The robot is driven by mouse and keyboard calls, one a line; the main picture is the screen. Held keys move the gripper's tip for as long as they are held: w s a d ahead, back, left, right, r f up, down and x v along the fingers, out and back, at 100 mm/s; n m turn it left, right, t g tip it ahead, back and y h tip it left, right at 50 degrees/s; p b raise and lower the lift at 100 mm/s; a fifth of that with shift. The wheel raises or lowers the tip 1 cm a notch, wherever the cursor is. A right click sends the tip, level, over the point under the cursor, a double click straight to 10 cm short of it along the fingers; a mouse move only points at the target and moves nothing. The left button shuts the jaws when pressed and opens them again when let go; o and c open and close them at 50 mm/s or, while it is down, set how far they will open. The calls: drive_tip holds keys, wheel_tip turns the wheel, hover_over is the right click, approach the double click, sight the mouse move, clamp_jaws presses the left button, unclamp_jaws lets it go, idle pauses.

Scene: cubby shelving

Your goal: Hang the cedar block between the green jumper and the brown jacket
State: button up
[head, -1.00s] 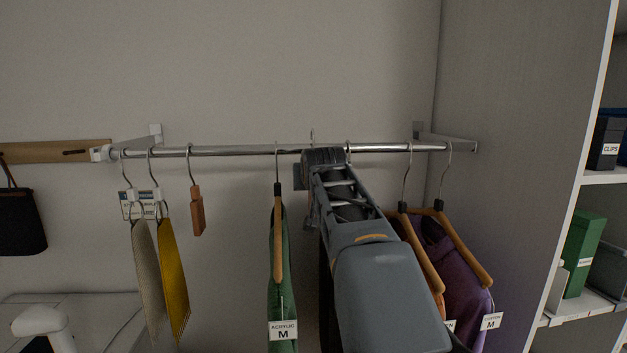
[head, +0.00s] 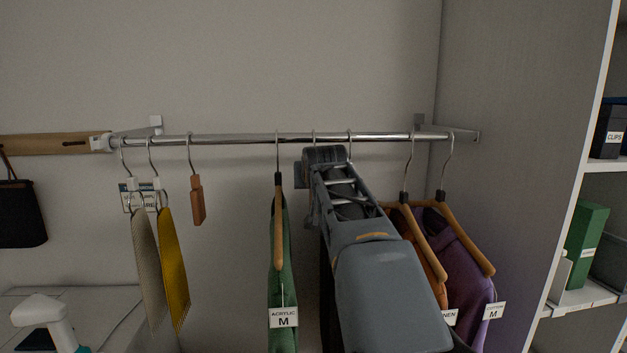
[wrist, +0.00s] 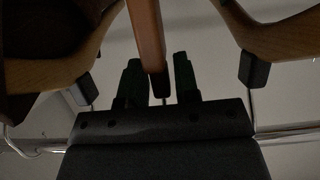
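A slim reddish wooden block, which I take for the cedar block (wrist: 147,30), is between my gripper's fingers (wrist: 158,82) in the wrist view. A gap shows beside it, so the fingers look open around it. A thin hook (head: 313,135) sits at the rail above my gripper (head: 312,180); my arm hides the block in the head view. The green jumper (head: 282,265) hangs just left of my gripper. Dark brown cloth, likely the brown jacket (wrist: 40,25), shows in the wrist view; in the head view my arm mostly hides it.
The chrome rail (head: 235,139) carries everything. A similar wooden block (head: 197,200) hangs farther left, beside yellow (head: 173,270) and beige (head: 146,270) cloths. Orange and purple (head: 465,270) garments hang right. A tall side panel (head: 505,150) closes the right end. Hangers flank my fingers closely.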

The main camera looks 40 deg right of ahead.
drive_tip(key=shift+o, duration=1.4)
